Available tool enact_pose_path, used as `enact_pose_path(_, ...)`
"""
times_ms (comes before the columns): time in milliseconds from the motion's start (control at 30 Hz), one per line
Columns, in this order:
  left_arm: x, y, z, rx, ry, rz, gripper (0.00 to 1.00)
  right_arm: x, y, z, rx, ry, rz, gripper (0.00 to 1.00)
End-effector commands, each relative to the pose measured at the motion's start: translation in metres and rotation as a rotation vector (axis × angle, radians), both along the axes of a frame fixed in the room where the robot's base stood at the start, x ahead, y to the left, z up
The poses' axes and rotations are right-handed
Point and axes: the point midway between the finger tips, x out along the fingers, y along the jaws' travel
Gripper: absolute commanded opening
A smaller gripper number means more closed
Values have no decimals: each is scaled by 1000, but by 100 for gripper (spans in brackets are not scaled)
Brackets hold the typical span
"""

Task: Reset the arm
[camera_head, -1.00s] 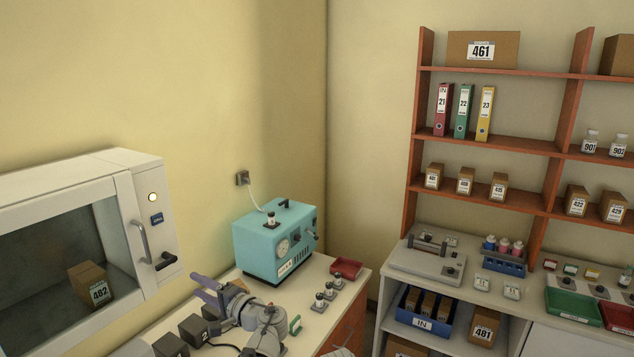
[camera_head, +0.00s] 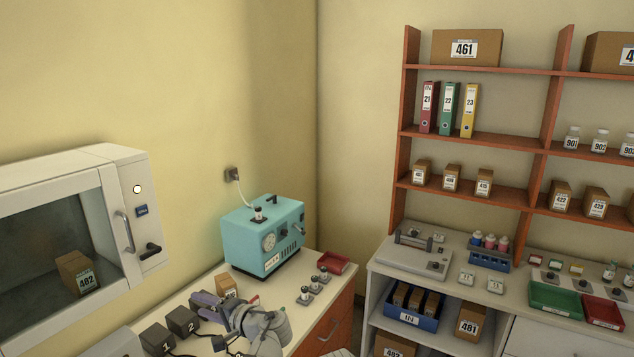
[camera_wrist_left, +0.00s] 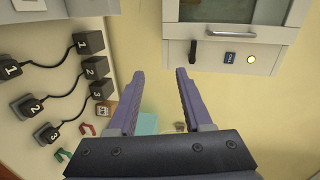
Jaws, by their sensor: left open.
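My left arm comes in at the lower middle of the head view, low over the left bench. Its left gripper (camera_head: 206,298) has purple fingers. In the left wrist view the two fingers (camera_wrist_left: 160,75) stand wide apart with nothing between their tips. The fingers point toward the yellow wall and the white incubator (camera_wrist_left: 228,38). The incubator also shows at the left of the head view (camera_head: 118,200), its door shut and a brown box marked 482 (camera_head: 76,272) behind the glass. My right gripper is not in view.
A teal device (camera_head: 262,237) stands on the bench behind the arm. Black numbered blocks (camera_head: 183,321) and a small brown box (camera_head: 226,286) lie close to the gripper. Small dark-topped items (camera_head: 314,285) and a red tray (camera_head: 332,263) are to the right. Orange shelves (camera_head: 470,135) stand beyond.

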Motion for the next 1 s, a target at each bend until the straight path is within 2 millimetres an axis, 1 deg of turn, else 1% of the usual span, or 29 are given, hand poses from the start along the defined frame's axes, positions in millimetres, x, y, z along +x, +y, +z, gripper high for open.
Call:
enact_pose_path(33,-6,-3,-11,-33,9,5,50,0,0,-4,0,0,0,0)
enact_pose_path(167,-20,-13,-42,-145,41,24,50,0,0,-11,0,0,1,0)
enact_pose_path(267,-34,-25,-71,-254,78,41,50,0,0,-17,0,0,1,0)
enact_pose_path(367,-54,-44,-107,-386,131,59,50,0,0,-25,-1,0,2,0)
enact_pose_path(467,-83,-74,-151,-558,213,83,50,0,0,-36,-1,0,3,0)
enact_pose_path(500,-97,-90,-169,-635,255,92,50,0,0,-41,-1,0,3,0)
enact_pose_path(567,-119,-114,-193,-749,323,105,50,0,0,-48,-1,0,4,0)
enact_pose_path(600,-133,-130,-205,-817,368,110,50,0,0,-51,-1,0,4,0)
enact_pose_path(700,-163,-165,-228,-959,470,122,50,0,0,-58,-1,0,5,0)
enact_pose_path(800,-186,-191,-239,-1059,549,126,50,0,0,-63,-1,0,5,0)
enact_pose_path(900,-200,-207,-244,-1119,599,129,50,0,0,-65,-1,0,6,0)
enact_pose_path(1000,-205,-214,-245,-1145,622,130,50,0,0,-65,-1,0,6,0)
